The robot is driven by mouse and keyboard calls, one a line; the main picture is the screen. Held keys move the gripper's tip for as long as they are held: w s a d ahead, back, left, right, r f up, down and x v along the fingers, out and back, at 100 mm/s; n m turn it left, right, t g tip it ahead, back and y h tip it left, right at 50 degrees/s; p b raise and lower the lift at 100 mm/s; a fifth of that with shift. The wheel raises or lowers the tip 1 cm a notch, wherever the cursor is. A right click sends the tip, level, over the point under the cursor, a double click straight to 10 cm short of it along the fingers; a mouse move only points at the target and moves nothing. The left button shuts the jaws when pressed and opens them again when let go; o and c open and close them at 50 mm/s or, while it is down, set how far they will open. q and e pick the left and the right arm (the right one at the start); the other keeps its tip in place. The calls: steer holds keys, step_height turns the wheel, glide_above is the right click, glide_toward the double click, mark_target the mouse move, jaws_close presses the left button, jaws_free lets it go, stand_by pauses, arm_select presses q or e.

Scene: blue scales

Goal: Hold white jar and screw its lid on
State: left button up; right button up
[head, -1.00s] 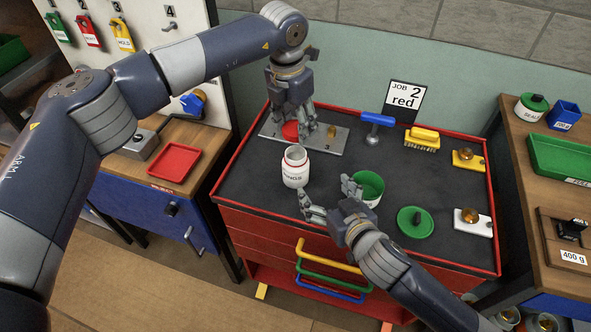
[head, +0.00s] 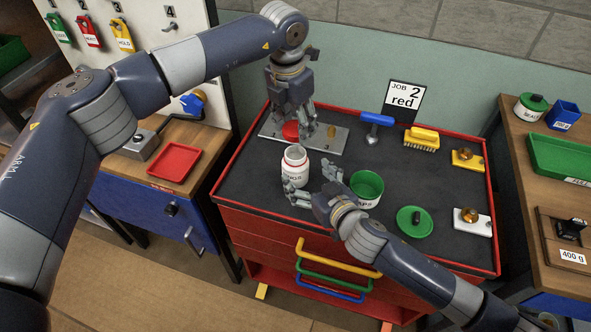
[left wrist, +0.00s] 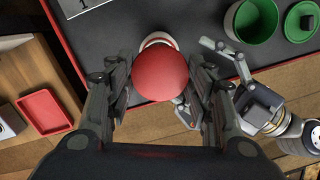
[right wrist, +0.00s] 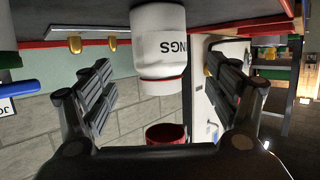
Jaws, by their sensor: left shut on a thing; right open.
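The white jar (head: 296,168) stands upright and open on the dark cart top, with a red ring below its neck. My left gripper (head: 295,127) is shut on the red lid (head: 291,131), which hangs in the air behind the jar in the head view. In the left wrist view the lid (left wrist: 160,75) sits between the fingers and hides most of the jar. My right gripper (head: 313,184) is open at the jar's near right side. In the right wrist view the jar (right wrist: 158,45) is between the spread fingers, with no clear contact.
A metal plate (head: 333,139) lies at the back of the cart. A green cup (head: 367,187) stands close to the right of my right gripper. A green lid (head: 415,221), a yellow brush (head: 422,138) and a blue-handled tool (head: 376,121) are further right.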

mark_target(295, 164)
steer(key=x, duration=0.7)
steer(key=shift+w, duration=0.1)
steer(key=c, duration=1.6)
arm_select(q)
steer(key=shift+f, duration=2.5)
